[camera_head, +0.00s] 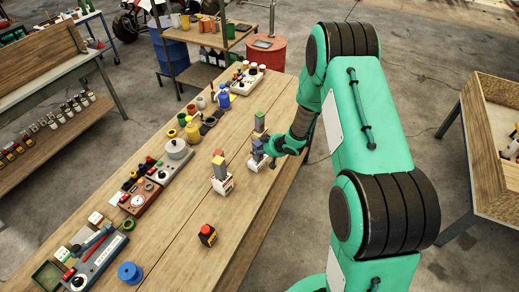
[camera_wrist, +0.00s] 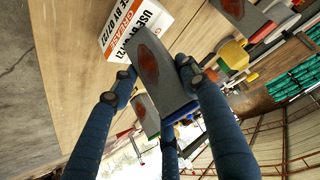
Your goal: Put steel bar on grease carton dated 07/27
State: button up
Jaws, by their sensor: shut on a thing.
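My gripper (camera_wrist: 158,72), with blue fingers, is shut on a grey steel bar (camera_wrist: 165,95) with a reddish-brown oval mark. In the head view my gripper (camera_head: 267,148) is over the bench, at a white carton (camera_head: 257,163). Another white carton (camera_head: 222,186) bears a grey piece with a reddish top (camera_head: 219,168).
A green-topped piece (camera_head: 259,122) stands just behind my gripper. A black and red box (camera_head: 207,235) and a blue spool (camera_head: 130,273) stand nearer the front. Pots, gauges and tools line the bench's left side. Bare wood (camera_head: 180,228) lies between.

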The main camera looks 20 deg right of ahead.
jog(key=o, duration=1.4)
jog(key=shift+f, duration=0.1)
jog(key=shift+r, duration=0.2)
jog(key=p+v, duration=0.1)
jog(key=v, duration=1.1)
